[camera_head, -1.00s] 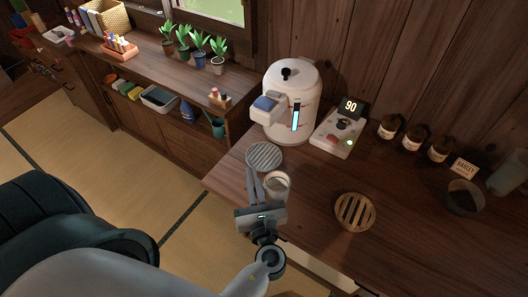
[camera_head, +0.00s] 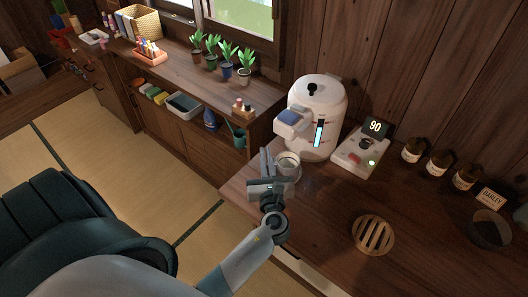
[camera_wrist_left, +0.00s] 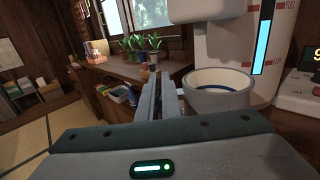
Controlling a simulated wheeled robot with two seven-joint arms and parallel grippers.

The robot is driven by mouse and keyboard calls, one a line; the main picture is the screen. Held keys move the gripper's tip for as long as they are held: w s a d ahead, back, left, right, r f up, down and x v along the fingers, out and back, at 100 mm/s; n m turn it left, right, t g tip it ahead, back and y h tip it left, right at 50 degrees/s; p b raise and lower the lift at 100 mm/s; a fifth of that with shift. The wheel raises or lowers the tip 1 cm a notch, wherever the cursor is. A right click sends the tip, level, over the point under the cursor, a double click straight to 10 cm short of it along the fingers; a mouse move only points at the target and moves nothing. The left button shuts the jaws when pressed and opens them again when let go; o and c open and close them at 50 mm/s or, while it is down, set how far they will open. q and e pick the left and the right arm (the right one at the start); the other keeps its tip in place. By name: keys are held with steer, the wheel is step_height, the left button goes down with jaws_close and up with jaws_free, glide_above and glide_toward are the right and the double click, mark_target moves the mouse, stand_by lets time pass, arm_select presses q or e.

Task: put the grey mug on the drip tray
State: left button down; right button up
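The grey mug (camera_head: 287,165) stands upright below the spout of the white water dispenser. In the left wrist view the mug (camera_wrist_left: 222,92) shows its open rim just right of my fingers. My left gripper (camera_head: 268,162) is at the mug's left side, its fingers close together; in the wrist view the fingers (camera_wrist_left: 165,95) look shut on its handle side, though the handle itself is hidden. The round drip tray is hidden now behind the mug and gripper, so I cannot tell whether the mug touches it. My right gripper is not in view.
The white dispenser (camera_head: 317,115) stands close behind the mug, with a control panel (camera_head: 362,150) showing 90 to its right. A round wooden slatted trivet (camera_head: 373,235) lies nearer the front. Brown jars (camera_head: 437,165) line the wall. The counter between mug and trivet is clear.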

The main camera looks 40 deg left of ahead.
arm_select(q)
steer(key=x, duration=0.5)
steer(key=shift+w+a+b, duration=0.2)
steer(key=shift+b, duration=0.2)
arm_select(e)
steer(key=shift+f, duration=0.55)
arm_select(q)
steer(key=shift+f, duration=0.1)
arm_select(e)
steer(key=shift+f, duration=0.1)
